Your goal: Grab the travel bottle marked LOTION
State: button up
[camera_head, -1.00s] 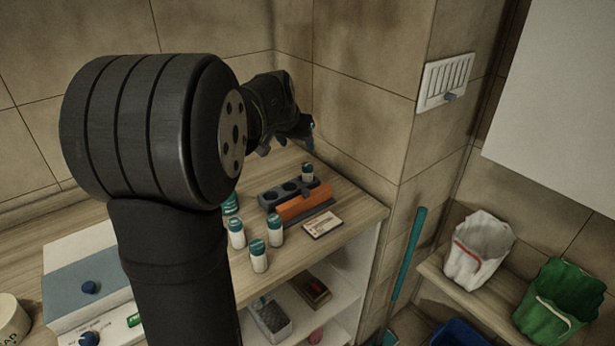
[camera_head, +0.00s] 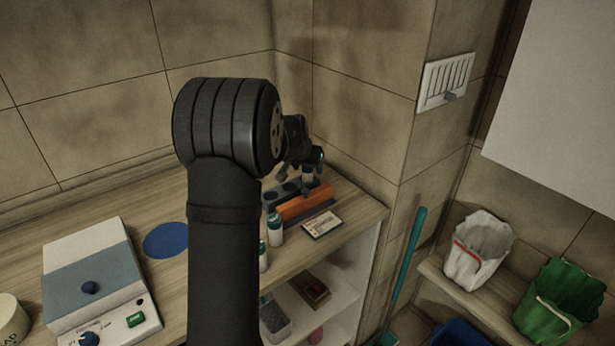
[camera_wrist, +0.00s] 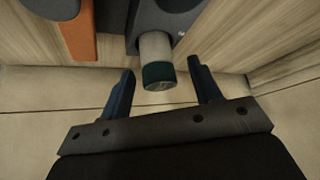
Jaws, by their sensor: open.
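A small white bottle with a dark green cap (camera_wrist: 157,74) stands in an end hole of the grey rack (camera_wrist: 178,18). My gripper (camera_wrist: 161,70) is open, with one finger on each side of the bottle in the wrist view and gaps showing at both sides. In the head view my gripper (camera_head: 303,160) hangs over this bottle (camera_head: 308,177) and hides its cap. Another white bottle with a teal cap (camera_head: 275,229) stands in front of the rack. A further one (camera_head: 263,254) is partly hidden by my arm. No LOTION marking can be read on any bottle.
An orange block (camera_head: 304,203) lies along the rack's front, with a card (camera_head: 322,223) nearby. A blue disc (camera_head: 166,240) and a white-and-blue device (camera_head: 95,275) are at left. Tiled walls close off the corner behind the gripper. Bins (camera_head: 558,303) stand at right.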

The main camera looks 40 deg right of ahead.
jog(key=shift+w+d+f, duration=0.15)
jog(key=shift+d+f, duration=0.1)
jog(key=shift+f, duration=0.15)
jog(key=c, duration=1.1)
jog(key=shift+r, duration=0.1)
